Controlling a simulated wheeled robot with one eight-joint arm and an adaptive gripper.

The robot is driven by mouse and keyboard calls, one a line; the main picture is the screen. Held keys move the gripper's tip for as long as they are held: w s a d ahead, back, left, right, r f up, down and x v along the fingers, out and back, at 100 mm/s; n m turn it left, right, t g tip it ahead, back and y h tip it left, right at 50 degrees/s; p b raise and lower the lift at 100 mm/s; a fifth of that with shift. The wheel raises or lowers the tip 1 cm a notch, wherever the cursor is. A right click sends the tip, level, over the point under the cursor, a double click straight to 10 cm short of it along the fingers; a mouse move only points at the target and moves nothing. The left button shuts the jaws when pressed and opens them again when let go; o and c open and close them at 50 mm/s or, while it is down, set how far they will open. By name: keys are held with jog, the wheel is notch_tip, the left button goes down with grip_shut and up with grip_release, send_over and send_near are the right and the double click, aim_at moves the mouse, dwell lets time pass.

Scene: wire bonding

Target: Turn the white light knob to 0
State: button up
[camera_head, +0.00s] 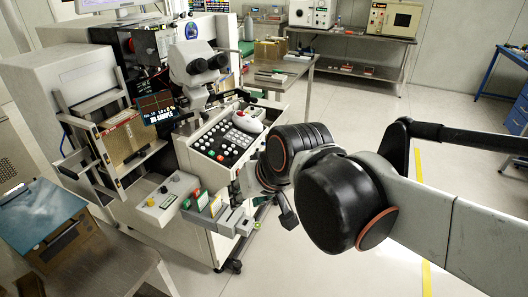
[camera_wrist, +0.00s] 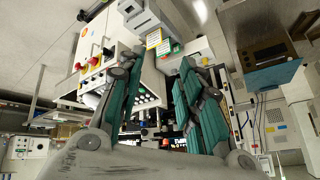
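The wire bonding machine's front has a small light-coloured control box (camera_head: 167,198) with a few small knobs or buttons, left of my gripper in the head view. I cannot tell which control is the white light knob, and no scale or 0 mark is readable. In the wrist view a panel (camera_wrist: 92,78) carries red, yellow and dark controls at upper left, outside my fingers. My gripper (camera_wrist: 160,68) has two teal-padded fingers spread apart with nothing held between them. In the head view my gripper (camera_head: 285,208) is mostly hidden behind my wrist, right of the machine front.
A keypad panel (camera_head: 228,138) and a microscope head (camera_head: 196,66) stand above the box. A table with a blue-topped box (camera_head: 40,215) is at left. Floor on the right is clear.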

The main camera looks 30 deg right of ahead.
jog(key=w+a+r+m+y+p, duration=0.1)
jog(key=w+m, duration=0.1)
jog(key=w, duration=0.5)
jog(key=w+r+m+y+p, duration=0.1)
jog(key=w+r+m+y, duration=0.15)
jog(key=w, duration=0.45)
jog(key=w+d+f+m+t+y, duration=0.1)
jog(key=w+d+f+m, duration=0.25)
jog(key=w, duration=0.25)
jog(key=w+d+f+m+y, duration=0.1)
jog(key=w+d+f+m, duration=0.1)
jog(key=w+d+m, duration=0.4)
jog(key=w+d+f+m+t+y, duration=0.1)
jog(key=w+d+f+m+t, duration=0.1)
jog(key=w+d+f+m, duration=0.25)
jog(key=w+d+f+m+t+y, duration=0.1)
jog(key=w+d+f+m+y, duration=0.15)
jog(key=d+f, duration=0.4)
jog(key=s+d+f+m+t, duration=0.2)
jog(key=d+f+m, duration=0.2)
jog(key=d, duration=0.3)
jog(key=s+d+f+m+t, duration=0.1)
jog(key=s+d+f+m, duration=0.25)
jog(key=d+f, duration=0.2)
jog(key=r+b+x, duration=0.1)
jog(key=b+x, duration=0.3)
jog(key=x, duration=0.9)
jog(key=shift+w+r+y, duration=0.4)
jog(key=shift+w+r, duration=0.05)
jog(key=shift+w, duration=0.1)
